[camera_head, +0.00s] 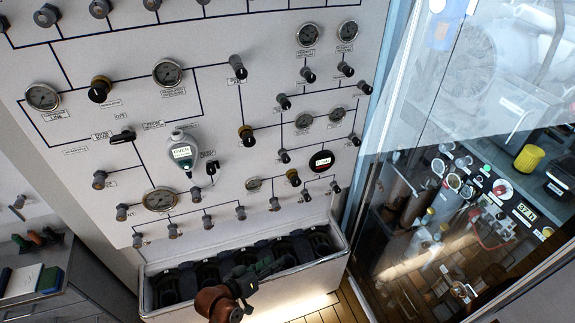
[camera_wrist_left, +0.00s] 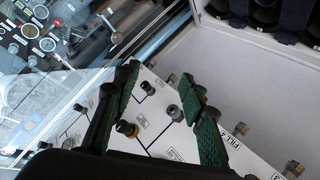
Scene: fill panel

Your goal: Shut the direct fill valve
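The white fill panel (camera_head: 110,65) carries several knobs, gauges and black flow lines; its labels are mostly too small to read, so I cannot tell which knob is the direct fill valve. A black horizontal handle (camera_head: 123,137) shows on the panel's left part. My left gripper (camera_head: 268,275) is low, in front of the trough and apart from the panel knobs. In the left wrist view the green-padded fingers of my left gripper (camera_wrist_left: 160,74) are spread, with nothing held. A dark knob with a yellowish base (camera_wrist_left: 126,129) and a grey knob (camera_wrist_left: 175,112) show between them. My right gripper is not in view.
A white trough (camera_head: 335,258) with black holders runs below the panel. A glass partition (camera_head: 395,150) stands right of the panel, with equipment behind it. A grey cabinet (camera_head: 40,305) with books is at lower left. The panel front is otherwise clear.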

